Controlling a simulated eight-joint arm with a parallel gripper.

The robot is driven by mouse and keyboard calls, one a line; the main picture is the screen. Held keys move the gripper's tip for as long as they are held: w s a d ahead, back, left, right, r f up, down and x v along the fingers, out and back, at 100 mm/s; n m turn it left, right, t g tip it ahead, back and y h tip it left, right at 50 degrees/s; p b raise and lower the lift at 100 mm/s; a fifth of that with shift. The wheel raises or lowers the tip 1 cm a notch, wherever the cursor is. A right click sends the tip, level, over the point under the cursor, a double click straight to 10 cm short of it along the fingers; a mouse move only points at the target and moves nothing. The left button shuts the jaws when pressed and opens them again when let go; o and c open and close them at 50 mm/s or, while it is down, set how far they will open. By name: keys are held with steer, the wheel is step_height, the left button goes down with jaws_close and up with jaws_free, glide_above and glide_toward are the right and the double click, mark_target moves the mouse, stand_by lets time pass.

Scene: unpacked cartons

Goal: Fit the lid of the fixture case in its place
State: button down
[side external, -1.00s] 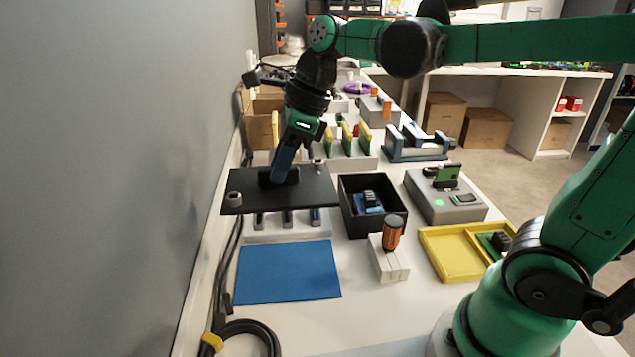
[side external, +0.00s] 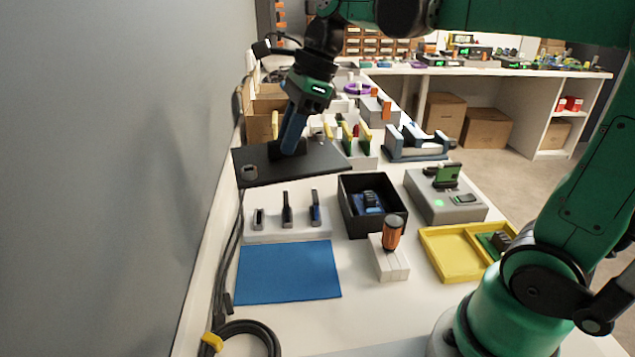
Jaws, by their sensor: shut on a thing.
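The lid (side external: 268,165) is a flat black plate with a raised grip block in its middle and a small round grey piece near its left end. My gripper (side external: 291,147) is shut on the lid's grip block and holds the plate in the air, slightly tilted in the picture. The fixture case (side external: 352,227) appears to be the open black box right of and below the lid. A blue fixture with dark parts (side external: 369,202) sits inside it. The lid is apart from the case, and the case's opening is uncovered.
A white rack (side external: 286,231) with several small tools stands below the lid, behind a blue mat (side external: 288,272). An orange-handled tool (side external: 393,233) stands on a white block by the case. A grey device (side external: 446,199) and yellow tray (side external: 452,252) are to the right.

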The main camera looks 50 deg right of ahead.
steer(key=shift+s+d+f+n+g, duration=0.5)
steer(key=shift+d+f+n+g, duration=0.4)
steer(key=shift+d+f+n, duration=1.6)
steer(key=shift+s+d+f+n+g, duration=0.45)
steer(key=shift+d+f+n+g, duration=0.75)
steer(key=shift+d+n, duration=2.15)
steer(key=shift+s+d+f+n+g, duration=0.55)
steer(key=shift+d+f+n, duration=1.55)
steer(key=shift+d, duration=1.75)
steer(key=shift+w+f, duration=0.1)
steer(key=shift+f, duration=0.45)
steer(key=shift+f, duration=0.75)
steer(key=c, duration=0.7)
jaws_free()
steer(key=shift+r, duration=0.1)
steer(key=shift+v, duration=2.7)
